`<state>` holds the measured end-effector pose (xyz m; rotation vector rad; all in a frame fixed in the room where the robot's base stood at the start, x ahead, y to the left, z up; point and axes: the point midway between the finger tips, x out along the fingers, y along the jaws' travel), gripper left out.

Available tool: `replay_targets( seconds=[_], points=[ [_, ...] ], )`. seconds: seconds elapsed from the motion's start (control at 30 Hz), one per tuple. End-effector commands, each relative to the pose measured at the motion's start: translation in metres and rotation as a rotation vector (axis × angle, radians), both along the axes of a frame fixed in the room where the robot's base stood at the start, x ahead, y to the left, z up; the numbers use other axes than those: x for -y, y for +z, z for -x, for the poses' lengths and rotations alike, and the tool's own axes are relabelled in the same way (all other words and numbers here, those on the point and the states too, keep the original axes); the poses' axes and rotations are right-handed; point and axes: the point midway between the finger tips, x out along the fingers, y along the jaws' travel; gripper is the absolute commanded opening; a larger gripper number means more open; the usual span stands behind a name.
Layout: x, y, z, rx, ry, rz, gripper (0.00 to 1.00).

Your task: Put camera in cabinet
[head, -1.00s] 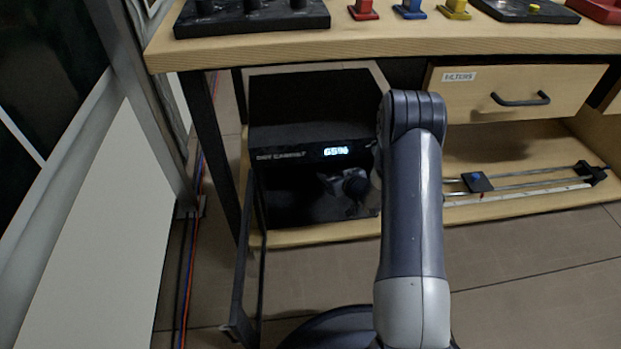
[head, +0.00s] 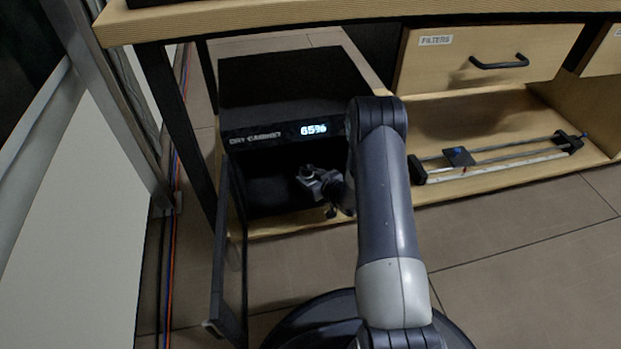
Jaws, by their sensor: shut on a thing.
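The dry cabinet (head: 290,85) is a black box under the table, with a lit 65% display on its front. Its door (head: 232,255) stands open, swung out toward me on the left. The dark inside shows below the display. My gripper (head: 330,194) is at the right part of the cabinet's opening, partly hidden behind my arm. It is shut on a small grey and black camera (head: 312,181), which shows against the dark opening. I cannot tell how deep the camera is in the cabinet or whether it touches the cabinet floor.
A wooden table (head: 270,14) runs above the cabinet. A drawer labelled FILTERS (head: 480,57) is shut at the right. A slider rail (head: 495,157) lies on the low wooden shelf. Cables (head: 172,230) run along the floor at left. The floor in front is clear.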

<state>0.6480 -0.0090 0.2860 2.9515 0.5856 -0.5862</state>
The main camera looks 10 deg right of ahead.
Motion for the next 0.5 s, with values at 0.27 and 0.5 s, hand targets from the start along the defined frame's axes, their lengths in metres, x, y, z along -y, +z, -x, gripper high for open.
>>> replay_targets(
  seconds=[0.27,0.5],
  points=[
    [0.0,-0.0027,0.0,-0.001,0.0,0.0,0.59],
    [0.0,-0.0027,0.0001,-0.001,0.0,0.0,0.74]
  ],
)
